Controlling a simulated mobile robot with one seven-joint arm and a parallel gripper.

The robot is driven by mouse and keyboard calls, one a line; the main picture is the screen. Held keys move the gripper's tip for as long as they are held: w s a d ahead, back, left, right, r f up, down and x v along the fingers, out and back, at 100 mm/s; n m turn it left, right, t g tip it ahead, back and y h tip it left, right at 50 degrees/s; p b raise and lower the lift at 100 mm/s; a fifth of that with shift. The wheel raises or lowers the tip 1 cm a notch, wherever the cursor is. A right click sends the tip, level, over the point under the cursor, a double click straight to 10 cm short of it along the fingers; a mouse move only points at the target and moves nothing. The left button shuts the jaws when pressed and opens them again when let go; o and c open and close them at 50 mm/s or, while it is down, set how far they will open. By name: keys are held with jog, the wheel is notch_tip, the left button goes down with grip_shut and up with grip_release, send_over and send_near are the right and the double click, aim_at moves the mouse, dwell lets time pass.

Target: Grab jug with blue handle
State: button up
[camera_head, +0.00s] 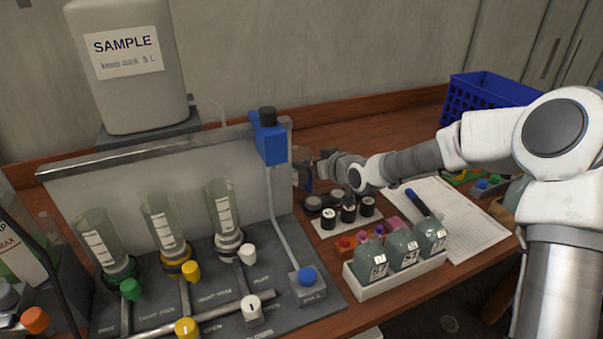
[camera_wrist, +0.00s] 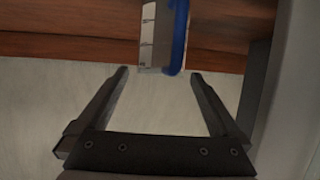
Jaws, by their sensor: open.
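The jug (camera_wrist: 157,38) is at the top middle of the wrist view, cut off by the frame's upper edge. It is clear-grey with dark measuring marks, and its blue handle (camera_wrist: 180,38) is on the right side. My gripper (camera_wrist: 160,73) is open and empty, with one finger to each side of the jug's line. The jug shows just beyond the fingertips, and I cannot tell any contact. In the head view my gripper (camera_head: 318,164) is behind the dark-capped vials, beside the grey panel. A bit of blue shows there, mostly hidden by the gripper.
The grey panel (camera_head: 180,185) with a blue-topped post (camera_head: 268,140) stands close left of my gripper. Several small vials (camera_head: 348,212) and a white tray (camera_head: 395,272) of bottles are in front. A blue basket (camera_head: 485,97) stands at the back right.

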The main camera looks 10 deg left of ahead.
aim_at(307, 160)
jog(key=shift+x, duration=1.85)
jog(key=shift+s+f, duration=0.1)
jog(key=shift+f, duration=0.05)
jog(key=c, duration=1.1)
